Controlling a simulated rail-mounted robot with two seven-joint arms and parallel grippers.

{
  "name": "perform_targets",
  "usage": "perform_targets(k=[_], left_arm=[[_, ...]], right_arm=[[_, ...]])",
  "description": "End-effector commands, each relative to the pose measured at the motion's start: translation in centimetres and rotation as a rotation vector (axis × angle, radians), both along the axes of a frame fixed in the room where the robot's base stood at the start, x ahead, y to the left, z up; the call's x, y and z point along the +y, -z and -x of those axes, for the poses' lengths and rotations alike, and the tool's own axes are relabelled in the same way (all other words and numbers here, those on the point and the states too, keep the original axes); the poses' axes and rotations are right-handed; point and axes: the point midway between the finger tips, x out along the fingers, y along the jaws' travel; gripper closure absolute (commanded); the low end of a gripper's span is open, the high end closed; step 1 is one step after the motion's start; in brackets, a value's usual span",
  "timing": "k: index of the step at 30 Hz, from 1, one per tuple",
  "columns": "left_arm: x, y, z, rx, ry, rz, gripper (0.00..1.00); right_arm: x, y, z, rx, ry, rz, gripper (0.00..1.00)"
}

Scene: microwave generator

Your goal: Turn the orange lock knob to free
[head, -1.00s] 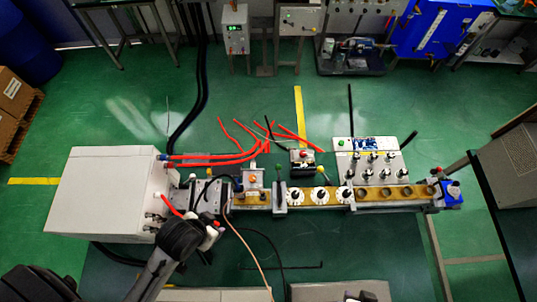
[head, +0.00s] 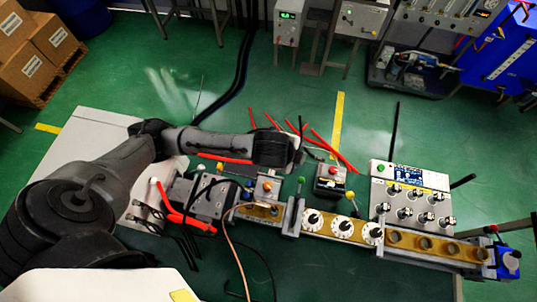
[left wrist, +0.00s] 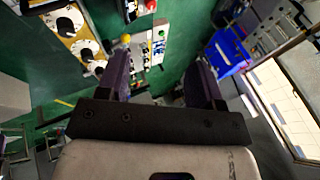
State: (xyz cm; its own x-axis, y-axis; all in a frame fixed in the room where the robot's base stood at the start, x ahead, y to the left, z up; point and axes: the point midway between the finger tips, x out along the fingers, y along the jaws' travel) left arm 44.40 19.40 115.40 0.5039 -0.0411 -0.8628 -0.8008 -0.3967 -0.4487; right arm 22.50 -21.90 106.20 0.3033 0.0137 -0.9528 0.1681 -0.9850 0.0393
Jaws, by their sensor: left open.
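A small orange knob (head: 267,186) sits on top of a small metal block in the bench assembly, in the middle of the head view. I cannot make out which way it is turned. My left arm reaches in from the left, and its wrist end is above and behind the block. In the left wrist view my left gripper (left wrist: 160,82) has its two dark fingers spread apart with nothing between them. I cannot pick out the orange knob in that view. My right gripper is not in view.
White dials (head: 345,228) and a panel of black knobs (head: 412,205) stand right of the block. Red tubes (head: 330,148) lie behind. Black cables run at the left. Green floor (head: 370,120) is clear behind the assembly.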

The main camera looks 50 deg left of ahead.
Motion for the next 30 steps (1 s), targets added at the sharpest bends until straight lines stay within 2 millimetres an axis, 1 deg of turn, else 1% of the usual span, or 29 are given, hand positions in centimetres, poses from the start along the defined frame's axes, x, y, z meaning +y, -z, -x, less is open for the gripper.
perform_targets(k=[1,3,6,9,12,16,19,23,30], left_arm=[[1.6,3.1,0.0,0.078,0.069,-0.084,0.40],[3.2,6.2,1.3,0.218,0.185,-0.160,0.40],[4.5,8.9,3.6,0.383,0.345,-0.203,0.40],[4.5,10.0,4.9,0.461,0.471,-0.205,0.40],[4.4,10.3,5.5,0.488,0.551,-0.206,0.40],[4.3,10.9,5.8,0.500,0.598,-0.205,0.40],[4.3,11.9,5.8,0.502,0.604,-0.204,0.40],[4.2,14.0,5.9,0.501,0.603,-0.205,0.40],[4.2,18.6,5.8,0.500,0.602,-0.204,0.40]], right_arm=[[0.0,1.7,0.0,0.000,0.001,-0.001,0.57],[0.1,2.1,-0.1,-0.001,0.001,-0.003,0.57],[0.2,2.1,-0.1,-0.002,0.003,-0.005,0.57],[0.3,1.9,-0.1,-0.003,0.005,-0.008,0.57],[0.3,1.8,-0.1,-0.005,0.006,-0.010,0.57],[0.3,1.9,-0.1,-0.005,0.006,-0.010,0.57],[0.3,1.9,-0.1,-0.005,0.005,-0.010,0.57],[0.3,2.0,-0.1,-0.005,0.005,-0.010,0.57],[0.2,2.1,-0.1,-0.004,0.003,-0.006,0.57]])
